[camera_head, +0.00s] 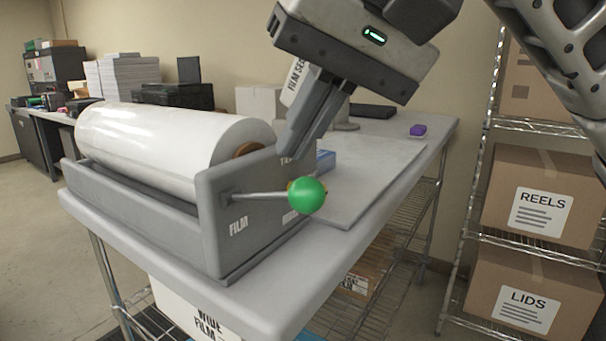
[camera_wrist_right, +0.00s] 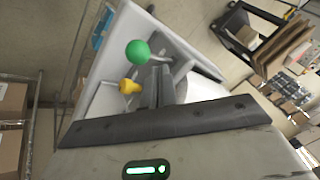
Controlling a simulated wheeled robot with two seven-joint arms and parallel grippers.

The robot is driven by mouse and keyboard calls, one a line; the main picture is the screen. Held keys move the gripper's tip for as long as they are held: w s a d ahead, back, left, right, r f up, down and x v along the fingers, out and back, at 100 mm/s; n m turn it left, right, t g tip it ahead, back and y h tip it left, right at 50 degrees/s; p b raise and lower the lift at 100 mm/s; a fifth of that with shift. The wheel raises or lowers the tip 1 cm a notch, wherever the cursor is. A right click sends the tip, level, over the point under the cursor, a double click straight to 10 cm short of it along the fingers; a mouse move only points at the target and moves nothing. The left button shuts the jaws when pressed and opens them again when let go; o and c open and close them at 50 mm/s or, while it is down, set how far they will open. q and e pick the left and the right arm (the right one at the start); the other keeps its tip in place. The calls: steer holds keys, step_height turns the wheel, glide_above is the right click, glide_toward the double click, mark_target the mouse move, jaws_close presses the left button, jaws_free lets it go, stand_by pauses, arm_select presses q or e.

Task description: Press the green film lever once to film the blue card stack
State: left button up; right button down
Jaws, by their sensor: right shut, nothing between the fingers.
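The green film lever (camera_head: 306,195) is a green ball on a metal rod at the end of the grey film unit (camera_head: 215,225), which carries a large white roll (camera_head: 160,140). The rod points out to the right. The green ball also shows in the right wrist view (camera_wrist_right: 138,52), with a yellow knob (camera_wrist_right: 129,87) beside it. My right gripper (camera_head: 290,152) is shut and empty, pointing down just above and behind the ball, apart from it as far as I can tell. My left gripper is not seen.
A grey table (camera_head: 130,232) carries the unit and a flat plate (camera_head: 370,175). A purple block (camera_head: 418,130) lies at the plate's far end. A wire rack with boxes marked REELS (camera_head: 540,205) and LIDS (camera_head: 525,300) stands at the right.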

mark_target(302, 179)
steer(key=shift+f, duration=0.1)
stand_by(0.4)
steer(key=shift+d+f, duration=0.1)
steer(key=shift+f, duration=0.2)
steer(key=shift+s+d+f+b, duration=0.15)
steer(key=shift+f+b, duration=0.45)
steer(key=shift+s+d+f+b, duration=0.1)
steer(key=shift+f+b, duration=0.45)
steer(key=shift+b, duration=0.05)
stand_by(1.1)
stand_by(0.5)
steer(key=shift+w+a+r+p, duration=0.1)
steer(key=shift+a+r+p, duration=0.05)
steer(key=shift+r+p, duration=0.6)
steer(key=shift+w+a+r+p, duration=0.1)
steer(key=shift+a+r+p, duration=0.05)
steer(key=shift+r+p, duration=0.5)
steer(key=shift+a+r+p, duration=0.1)
steer(key=shift+r+p, duration=0.05)
steer(key=shift+p, duration=0.15)
steer(key=shift+w, duration=0.1)
